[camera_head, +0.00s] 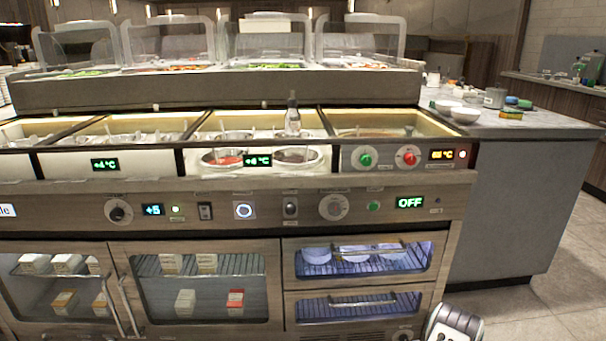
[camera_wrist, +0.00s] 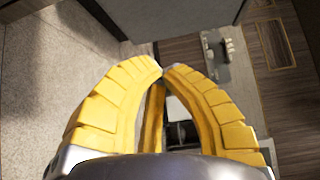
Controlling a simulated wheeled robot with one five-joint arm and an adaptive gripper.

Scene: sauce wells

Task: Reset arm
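My gripper (camera_wrist: 162,72) shows in the wrist view with its yellow segmented fingers curved inward. The fingertips meet, and nothing shows between them. It points down past a grey panel toward the floor (camera_wrist: 50,90). In the head view only a grey-and-white part, likely of my arm, shows at the bottom right edge, and the fingers are out of view there.
A long counter with sauce wells (camera_head: 225,150) stands ahead, a bottle (camera_head: 292,117) upright in one well. Glass-fronted cabinets (camera_head: 195,285) are below. A side counter (camera_head: 525,125) holds white bowls (camera_head: 464,115). Tiled floor (camera_head: 555,300) is clear at right.

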